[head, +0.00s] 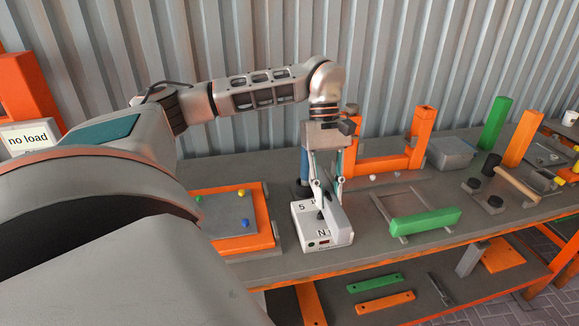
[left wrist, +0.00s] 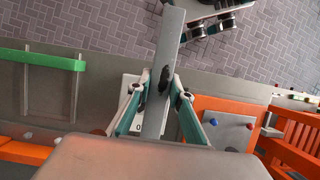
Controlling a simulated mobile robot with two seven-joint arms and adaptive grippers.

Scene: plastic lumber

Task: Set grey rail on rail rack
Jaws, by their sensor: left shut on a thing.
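The grey rail (head: 334,212) is held in my left gripper (head: 328,187), which is shut on it. In the left wrist view the grey rail (left wrist: 172,42) runs lengthwise between the fingertips of the left gripper (left wrist: 158,90). In the head view the rail is over a white box marked 5 and N (head: 318,238); I cannot tell whether they touch. The rail rack (head: 386,209), two grey bars, lies to the right of the gripper with a green rail (head: 424,221) across its near part. It also shows in the left wrist view (left wrist: 75,95).
An orange-rimmed board (head: 266,228) with small coloured balls lies left of the white box. An orange frame (head: 385,165) stands behind the rack, with a grey bin (head: 451,154) beside it. A lower shelf holds green and orange strips (head: 384,302).

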